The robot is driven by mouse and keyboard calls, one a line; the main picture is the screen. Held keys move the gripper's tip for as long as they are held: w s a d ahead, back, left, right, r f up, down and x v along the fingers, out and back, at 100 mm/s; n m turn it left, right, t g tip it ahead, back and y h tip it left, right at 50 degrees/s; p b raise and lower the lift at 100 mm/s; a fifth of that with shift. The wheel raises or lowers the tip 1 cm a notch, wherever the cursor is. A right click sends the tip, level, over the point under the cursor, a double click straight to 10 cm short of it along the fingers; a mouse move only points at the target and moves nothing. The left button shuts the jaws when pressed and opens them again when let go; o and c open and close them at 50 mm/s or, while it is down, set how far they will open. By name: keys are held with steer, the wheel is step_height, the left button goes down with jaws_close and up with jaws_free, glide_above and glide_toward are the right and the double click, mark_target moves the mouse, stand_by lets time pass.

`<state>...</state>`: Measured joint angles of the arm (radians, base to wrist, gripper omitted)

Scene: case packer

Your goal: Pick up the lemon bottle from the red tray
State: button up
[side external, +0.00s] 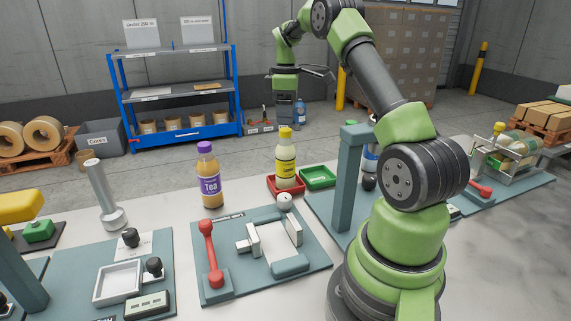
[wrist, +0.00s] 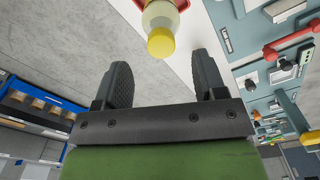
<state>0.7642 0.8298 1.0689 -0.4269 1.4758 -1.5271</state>
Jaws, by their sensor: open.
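The lemon bottle (side external: 286,160), pale with a yellow cap and a yellow label, stands upright in the red tray (side external: 272,189). In the wrist view the lemon bottle (wrist: 161,28) shows its yellow cap beyond the fingertips, at the top, with a corner of the red tray (wrist: 139,4) behind it. My gripper (side external: 318,72) is above and behind the bottle in the side view, apart from it. In the wrist view my gripper (wrist: 162,80) has its two black fingers spread wide with nothing between them.
A green tray (side external: 318,177) sits right of the red tray. A purple-capped tea bottle (side external: 209,178) stands to the left. A teal fixture plate with a red lever (side external: 210,250) lies in front, and a teal post (side external: 347,180) rises to the right.

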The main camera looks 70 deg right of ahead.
mark_target(286, 130)
step_height(286, 130, down, 5)
steer(key=shift+a+f, duration=0.1)
steer(key=shift+f, duration=0.1)
steer(key=shift+c, duration=0.3)
steer(key=shift+r, duration=0.1)
jaws_close()
